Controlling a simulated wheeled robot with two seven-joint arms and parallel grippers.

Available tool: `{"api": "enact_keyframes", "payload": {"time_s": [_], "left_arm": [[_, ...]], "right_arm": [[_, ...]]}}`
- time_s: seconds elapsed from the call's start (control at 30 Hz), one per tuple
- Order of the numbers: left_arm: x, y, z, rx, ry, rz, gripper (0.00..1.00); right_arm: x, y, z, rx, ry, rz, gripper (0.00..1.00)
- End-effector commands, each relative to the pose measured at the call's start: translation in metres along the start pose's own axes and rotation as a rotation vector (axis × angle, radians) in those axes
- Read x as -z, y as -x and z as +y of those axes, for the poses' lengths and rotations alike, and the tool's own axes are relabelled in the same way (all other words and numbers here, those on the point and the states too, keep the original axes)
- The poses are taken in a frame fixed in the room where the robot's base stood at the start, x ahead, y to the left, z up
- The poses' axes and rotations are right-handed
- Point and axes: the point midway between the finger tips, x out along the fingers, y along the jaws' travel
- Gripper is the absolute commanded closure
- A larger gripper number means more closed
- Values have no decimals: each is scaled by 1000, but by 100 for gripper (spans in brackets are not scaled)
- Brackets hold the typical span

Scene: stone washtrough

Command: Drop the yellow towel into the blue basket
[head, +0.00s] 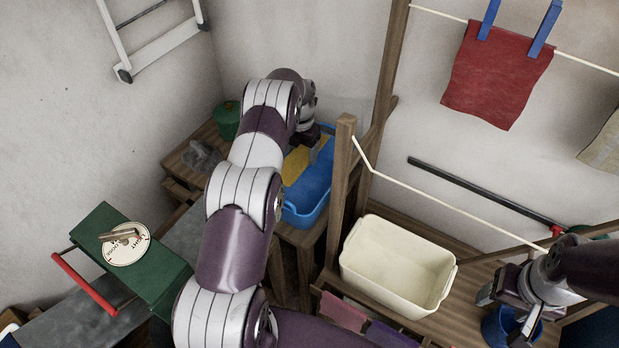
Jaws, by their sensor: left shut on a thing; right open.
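The yellow towel (293,166) shows as a yellow patch at the left side of the blue basket (307,198), partly hidden behind my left arm. My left gripper (315,153) is over the basket, at the towel's right edge, and is shut on the towel. I cannot tell how much of the towel hangs free or touches the basket. My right gripper (514,322) is at the lower right, open, above a blue bucket (495,328) and well away from the towel.
A cream tub (366,272) stands right of the basket, beyond a wooden post (341,185). A red cloth (495,75) hangs on a line by blue pegs. A green pot (228,120) and grey cloth (202,158) lie left of the basket. A green box (160,275) is lower left.

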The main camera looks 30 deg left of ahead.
Motion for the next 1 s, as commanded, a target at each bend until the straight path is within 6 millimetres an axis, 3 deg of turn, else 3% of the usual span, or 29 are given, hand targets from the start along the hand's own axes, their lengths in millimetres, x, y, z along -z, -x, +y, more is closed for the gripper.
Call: {"api": "enact_keyframes", "payload": {"time_s": [0.13,0.17,0.2,0.23,0.5,0.67,0.77,0.8,1.0], "left_arm": [[0,2,0,-1,0,-2,70],[0,2,0,-1,0,-2,20],[0,2,0,-1,0,-1,7],[0,2,0,-1,0,-1,0],[0,2,0,0,0,0,0],[-1,24,0,-2,0,-5,0],[-1,59,0,-2,0,-4,0],[0,83,0,-1,0,-2,0],[0,123,-1,0,0,1,0]], "right_arm": [[0,1,0,0,0,0,36],[0,1,0,0,0,0,36],[0,1,0,0,0,0,36],[0,1,0,0,0,0,36],[0,0,0,0,0,0,36],[-2,-13,0,0,0,0,36],[0,-4,0,0,0,0,36],[2,22,0,0,0,-1,36],[8,61,0,0,0,1,36]]}}
